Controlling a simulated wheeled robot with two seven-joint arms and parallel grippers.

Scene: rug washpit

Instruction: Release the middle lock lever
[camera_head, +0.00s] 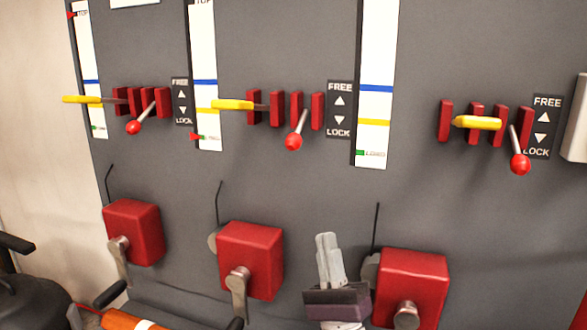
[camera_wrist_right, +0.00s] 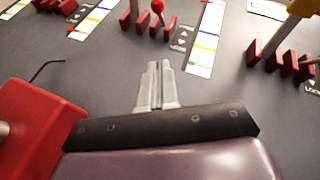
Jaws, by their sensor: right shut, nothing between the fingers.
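The middle lock lever (camera_head: 296,132) has a grey rod and a red ball. In the head view it hangs down among red plates, its ball level with the LOCK end of its FREE/LOCK label (camera_head: 339,109). Its red ball (camera_wrist_right: 157,5) shows at the top edge of the right wrist view. My right gripper (camera_head: 326,238) is shut and empty, below and right of the lever and clearly apart from it. The fingers (camera_wrist_right: 155,68) lie together in the wrist view. My left gripper is not in view.
The middle red box (camera_head: 250,260) and right red box (camera_head: 412,285) flank my right gripper. A thin wire (camera_head: 219,200) rises above the middle box. A yellow handle (camera_head: 232,104) juts out left of the lever. The grey panel between lever and boxes is clear.

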